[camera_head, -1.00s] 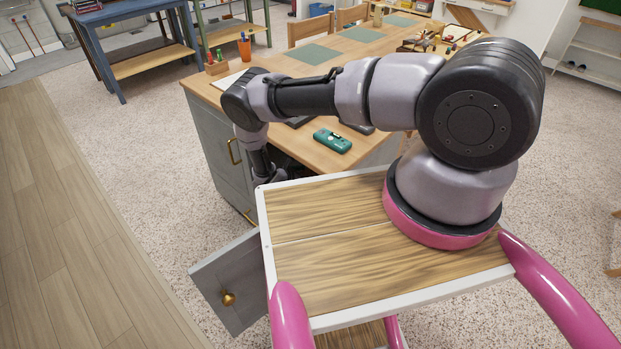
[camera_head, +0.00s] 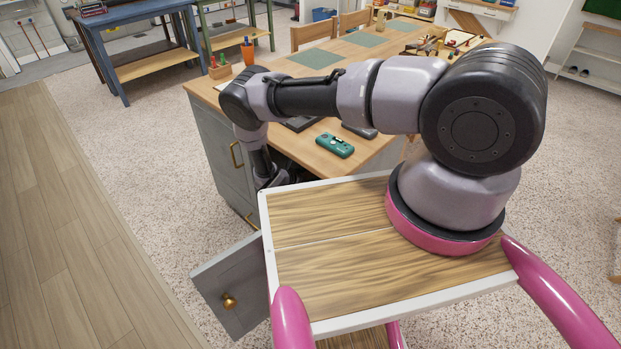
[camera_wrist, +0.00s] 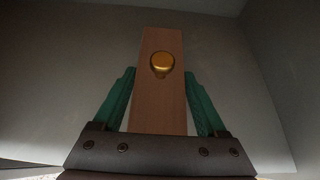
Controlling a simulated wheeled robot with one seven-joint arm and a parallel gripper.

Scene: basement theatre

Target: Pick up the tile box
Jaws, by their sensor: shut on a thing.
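The tile box (camera_wrist: 163,105) shows in the wrist view as a narrow brown wooden box with a round brass knob (camera_wrist: 162,64) on its upper part. My gripper (camera_wrist: 160,74) has one teal finger on each side of the box and is shut on it. The box's lower end is hidden behind the gripper's dark body. Grey walls surround it. In the head view my arm reaches down beside the grey cabinet (camera_head: 222,158) under the wooden worktop; my gripper and the box are hidden there.
An open grey cabinet door (camera_head: 232,285) with a brass knob stands out near my base. The wooden worktop (camera_head: 300,152) bears a green device (camera_head: 335,145) and an orange cup (camera_head: 248,52). Speckled floor (camera_head: 130,165) lies clear to the left.

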